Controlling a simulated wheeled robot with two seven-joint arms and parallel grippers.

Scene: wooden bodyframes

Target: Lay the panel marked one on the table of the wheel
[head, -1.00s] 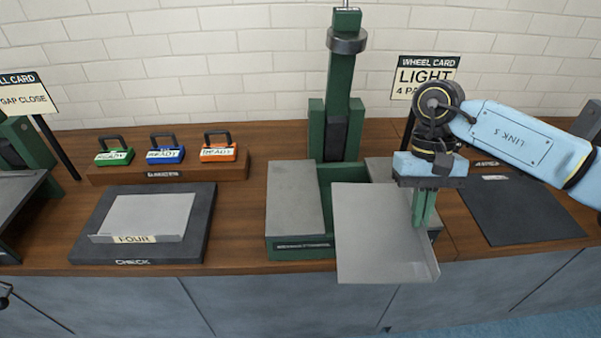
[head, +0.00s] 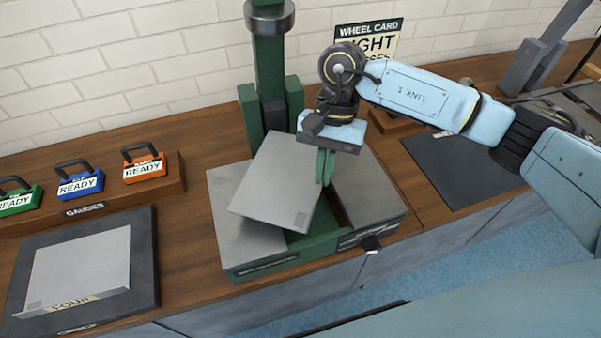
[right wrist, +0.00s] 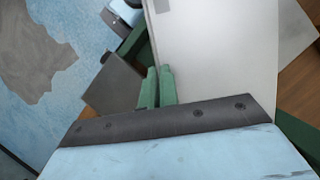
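A flat light-grey panel (head: 275,185) is held tilted above the green wheel machine (head: 290,250); no number is readable on it, only a small darker patch near one corner. It also shows in the right wrist view (right wrist: 220,50). My right gripper (head: 325,166) has its green fingers closed on the panel's right edge; the fingers also show in the right wrist view (right wrist: 156,88). The machine's table has a left grey plate (head: 235,225) and a right grey plate (head: 368,190), with a green post behind. The panel overlaps the left plate and the middle gap; whether it touches them is unclear. My left gripper is out of view.
A panel marked FOUR (head: 80,268) lies on the dark CHECK pad (head: 145,255) at left. Several gauges marked READY, including an orange one (head: 145,166), stand behind it. A wheel card (head: 368,40) stands at the back. A dark mat (head: 455,165) lies bare at right.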

